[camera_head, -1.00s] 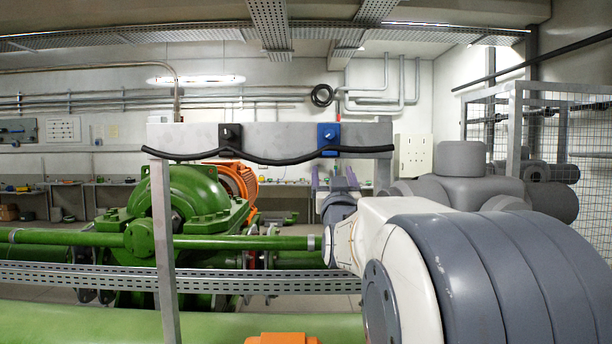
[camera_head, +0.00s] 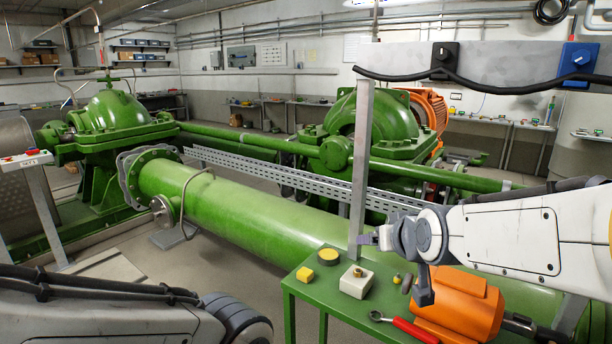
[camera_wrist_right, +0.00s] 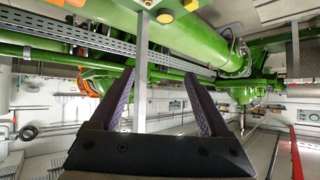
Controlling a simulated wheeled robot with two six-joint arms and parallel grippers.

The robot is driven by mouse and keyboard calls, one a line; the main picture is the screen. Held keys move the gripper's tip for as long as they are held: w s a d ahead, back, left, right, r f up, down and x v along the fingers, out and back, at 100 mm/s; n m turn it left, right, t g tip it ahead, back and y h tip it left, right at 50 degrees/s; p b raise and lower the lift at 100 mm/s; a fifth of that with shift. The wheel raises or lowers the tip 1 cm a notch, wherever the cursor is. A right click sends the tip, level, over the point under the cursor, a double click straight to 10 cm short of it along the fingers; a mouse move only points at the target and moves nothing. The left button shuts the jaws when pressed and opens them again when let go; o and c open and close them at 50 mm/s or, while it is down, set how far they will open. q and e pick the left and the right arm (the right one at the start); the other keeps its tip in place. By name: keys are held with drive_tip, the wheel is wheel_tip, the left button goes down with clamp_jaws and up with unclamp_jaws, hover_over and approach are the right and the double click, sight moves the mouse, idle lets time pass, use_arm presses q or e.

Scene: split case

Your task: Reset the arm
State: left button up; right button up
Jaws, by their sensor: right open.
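My right arm (camera_head: 530,235) reaches in from the right in the head view. Its gripper (camera_head: 366,239) is small there, beside the upright grey post (camera_head: 360,165) and above the green table. In the right wrist view the right gripper (camera_wrist_right: 160,85) is open, with two dark, ridged fingers spread apart and nothing held between them. The grey post (camera_wrist_right: 141,65) shows behind the gap between the fingers; I cannot tell its distance. My left arm (camera_head: 110,315) lies across the bottom left of the head view. Its gripper is out of the picture.
An orange motor (camera_head: 465,305) is close under my right arm. A large green pipe (camera_head: 230,210) runs behind.

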drive_tip(key=s+a+f+n+g+y, duration=0.1)
drive_tip(key=s+a+f+n+g, duration=0.15)
drive_tip(key=s+a+f, duration=0.35)
drive_tip(key=s+a+f+n+g+y, duration=0.1)
drive_tip(key=s+a+f+n+g, duration=0.2)
drive_tip(key=s, duration=0.6)
drive_tip(key=s+f+g+h, duration=0.1)
drive_tip(key=s+f+g, duration=0.1)
drive_tip(key=s, duration=0.4)
drive_tip(key=s+f+n+g+h, duration=0.1)
drive_tip(key=s+f+g, duration=0.1)
drive_tip(key=s, duration=0.5)
drive_tip(key=shift+a+g+p, duration=0.45)
drive_tip(key=shift+g, duration=0.3)
